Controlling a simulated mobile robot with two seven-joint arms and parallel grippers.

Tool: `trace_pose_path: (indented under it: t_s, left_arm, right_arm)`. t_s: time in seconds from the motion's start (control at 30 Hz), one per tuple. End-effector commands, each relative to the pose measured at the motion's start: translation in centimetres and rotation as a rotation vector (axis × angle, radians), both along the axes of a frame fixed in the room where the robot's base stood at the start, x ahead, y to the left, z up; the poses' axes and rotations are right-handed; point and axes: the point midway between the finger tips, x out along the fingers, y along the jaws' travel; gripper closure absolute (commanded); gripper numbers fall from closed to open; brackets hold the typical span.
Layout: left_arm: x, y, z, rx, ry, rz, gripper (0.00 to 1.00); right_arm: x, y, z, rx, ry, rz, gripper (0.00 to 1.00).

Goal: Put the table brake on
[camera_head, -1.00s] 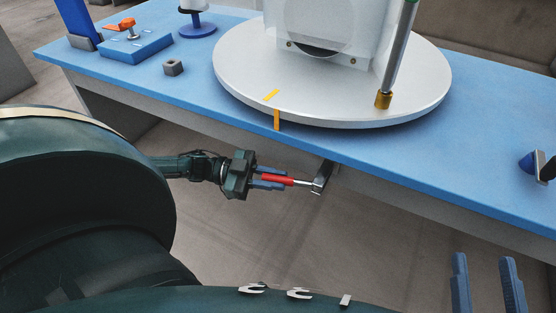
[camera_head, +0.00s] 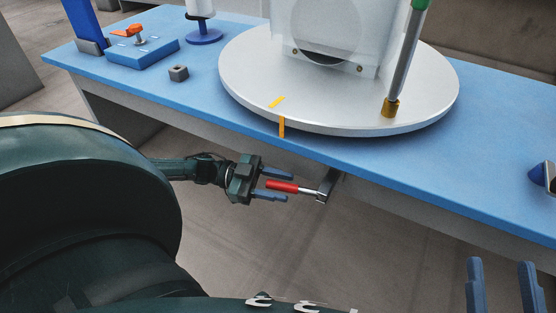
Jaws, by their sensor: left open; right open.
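The brake lever has a red grip (camera_head: 282,187) on a short metal rod. The rod joins a dark bracket (camera_head: 328,182) under the front edge of the blue table. My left gripper (camera_head: 289,187) is open, with one finger above and one below the red grip. The grip lies between the fingers, with a gap visible on at least one side. The round grey turntable (camera_head: 240,90) lies on the table top. My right gripper (camera_head: 501,266) is open and empty at the lower right, in front of the table.
A white machine body (camera_head: 345,30) and a metal post (camera_head: 402,65) stand on the turntable. A blue block (camera_head: 143,50) and grey cube (camera_head: 178,73) sit left.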

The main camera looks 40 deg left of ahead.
Motion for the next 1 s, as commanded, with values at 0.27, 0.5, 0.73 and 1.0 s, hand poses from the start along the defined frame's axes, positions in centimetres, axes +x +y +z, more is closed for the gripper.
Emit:
trace_pose_path:
  t_s: [0.27,0.5,0.73,1.0]
  left_arm:
    - [-0.4,0.9,0.0,0.001,0.002,0.002,0.59]
    - [-2.3,5.4,0.1,0.003,0.004,0.003,0.59]
    - [-4.2,9.8,0.0,0.003,0.001,0.003,0.59]
    - [-5.2,12.0,0.0,0.001,0.0,0.0,0.59]
  right_arm:
    - [0.0,0.0,0.2,0.002,0.005,-0.001,0.55]
    - [-0.4,0.1,-0.6,0.005,0.072,-0.003,0.55]
    - [-0.5,0.2,-1.4,-0.002,0.094,-0.01,0.55]
    - [-0.5,0.1,-1.3,0.0,0.087,-0.011,0.55]
